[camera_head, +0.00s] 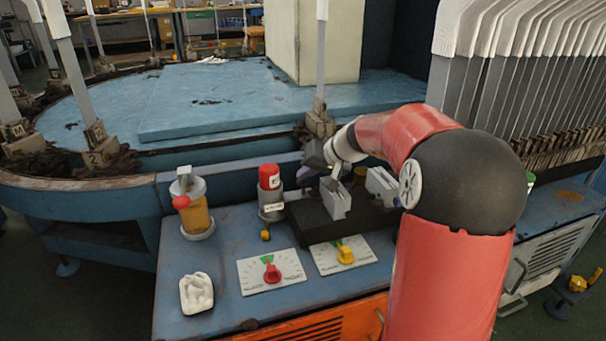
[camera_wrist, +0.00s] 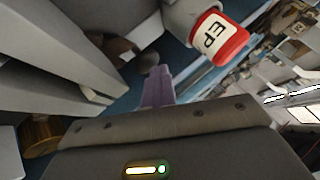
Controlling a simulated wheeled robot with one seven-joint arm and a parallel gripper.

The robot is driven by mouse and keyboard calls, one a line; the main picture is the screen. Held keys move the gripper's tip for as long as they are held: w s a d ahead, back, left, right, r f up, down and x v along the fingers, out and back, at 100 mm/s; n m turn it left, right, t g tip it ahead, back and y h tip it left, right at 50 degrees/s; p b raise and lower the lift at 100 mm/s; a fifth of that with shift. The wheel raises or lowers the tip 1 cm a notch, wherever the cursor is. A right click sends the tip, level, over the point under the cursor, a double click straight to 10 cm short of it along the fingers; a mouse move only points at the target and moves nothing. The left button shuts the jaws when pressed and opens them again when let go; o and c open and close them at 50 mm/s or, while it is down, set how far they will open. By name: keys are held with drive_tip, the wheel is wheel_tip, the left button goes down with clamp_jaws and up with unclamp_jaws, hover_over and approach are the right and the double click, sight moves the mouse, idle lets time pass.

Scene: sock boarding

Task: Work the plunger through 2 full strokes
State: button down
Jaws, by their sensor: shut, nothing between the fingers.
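My gripper (camera_head: 304,173) is low over the bench, beside the dark grey block fixture; its purple fingers (camera_wrist: 158,86) look shut together and empty. Left of it stands a grey cylinder with a red cap (camera_head: 269,177) and a small yellow knob near its foot. In the wrist view the red cap (camera_wrist: 220,40), marked "EP", is ahead and right of the fingers, apart from them. Farther left is an amber reservoir (camera_head: 196,217) with a grey top and a red knob. I cannot tell for certain which part is the plunger.
Grey upright blocks (camera_head: 335,199) on a dark base stand close to my gripper. Two dial plates (camera_head: 256,281) with red and yellow knobs lie in front. A white dish (camera_head: 196,293) is at front left. Tall grey boards (camera_head: 480,90) stand at right.

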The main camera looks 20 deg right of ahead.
sight(307, 182)
drive_tip(key=shift+r+p, duration=0.9)
drive_tip(key=shift+r, duration=0.75)
wheel_tip(307, 182, up, 5)
drive_tip(key=p, duration=0.3)
idle(1.2)
drive_tip(key=s+a+r+n+g+h+p, duration=0.15)
drive_tip(key=s+a, duration=0.25)
drive_tip(key=s, duration=0.8)
drive_tip(key=s+a+r+g+h+p, duration=0.1)
drive_tip(key=s+a+r+h+p, duration=0.2)
drive_tip(key=s, duration=1)
drive_tip(key=s+f, duration=0.3)
drive_tip(key=s, duration=0.5)
drive_tip(key=shift+s+f+t+h+p, duration=0.3)
drive_tip(key=shift+s+t+h+p, duration=0.05)
drive_tip(key=shift+s+h, duration=0.1)
